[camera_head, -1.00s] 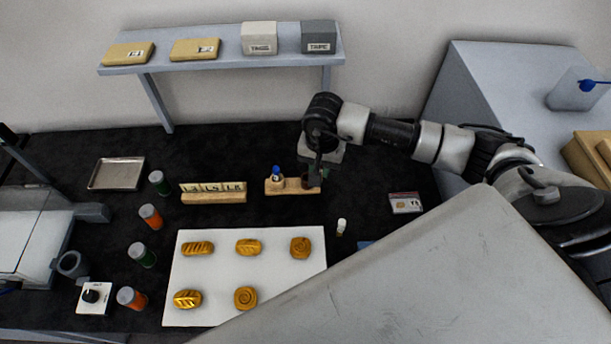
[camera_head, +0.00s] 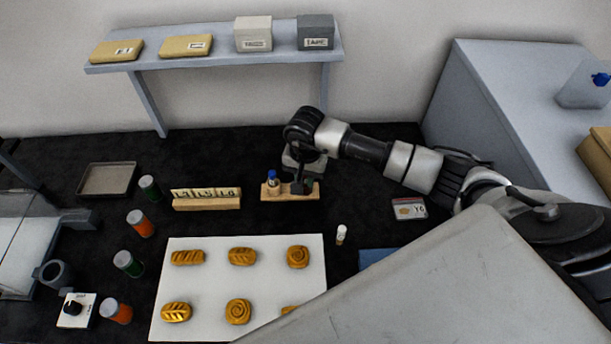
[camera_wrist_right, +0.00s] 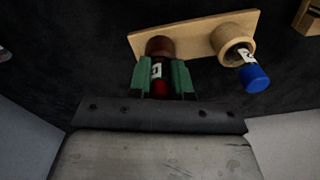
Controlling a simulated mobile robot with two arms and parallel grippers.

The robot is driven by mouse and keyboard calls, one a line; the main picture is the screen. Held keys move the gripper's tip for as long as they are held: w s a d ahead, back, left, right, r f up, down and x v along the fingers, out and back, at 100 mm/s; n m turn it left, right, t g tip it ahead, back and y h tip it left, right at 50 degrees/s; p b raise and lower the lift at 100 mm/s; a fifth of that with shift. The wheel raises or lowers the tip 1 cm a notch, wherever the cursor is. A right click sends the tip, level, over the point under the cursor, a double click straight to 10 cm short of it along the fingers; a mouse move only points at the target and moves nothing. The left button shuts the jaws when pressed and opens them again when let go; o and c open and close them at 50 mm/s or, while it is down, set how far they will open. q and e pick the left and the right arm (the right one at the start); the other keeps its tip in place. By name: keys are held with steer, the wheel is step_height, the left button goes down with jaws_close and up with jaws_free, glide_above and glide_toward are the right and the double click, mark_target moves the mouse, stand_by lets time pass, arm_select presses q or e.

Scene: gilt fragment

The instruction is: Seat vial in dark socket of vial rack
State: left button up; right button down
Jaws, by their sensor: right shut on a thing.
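The wooden vial rack (camera_head: 283,197) stands on the black bench; it also shows in the right wrist view (camera_wrist_right: 190,38). A blue-capped vial (camera_wrist_right: 253,76) stands in its light socket (camera_wrist_right: 232,42). My right gripper (camera_head: 303,186) is over the rack's right end. In the right wrist view its green fingers (camera_wrist_right: 162,78) are shut on a red-capped vial (camera_wrist_right: 158,72) with a white label. The vial's far end meets the dark brown socket (camera_wrist_right: 160,44); how deep it sits is hidden. My left gripper is not in view.
A wooden block with labelled tiles (camera_head: 206,199) stands left of the rack. A white board (camera_head: 240,285) with several gilt pieces lies in front. A small white-capped vial (camera_head: 341,234) and a labelled packet (camera_head: 409,208) are to the right. A shelf (camera_head: 215,60) is behind.

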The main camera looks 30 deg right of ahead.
steer(key=c, duration=1)
jaws_free()
steer(key=shift+f, duration=0.1)
steer(key=shift+c, duration=0.2)
steer(key=shift+r, duration=0.2)
steer(key=shift+w+r, duration=0.1)
steer(key=shift+r, duration=0.15)
step_height(320, 180, up, 11)
steer(key=b, duration=0.3)
steer(key=shift+f, duration=0.15)
steer(key=shift+r, duration=0.4)
steer(key=shift+f, duration=0.15)
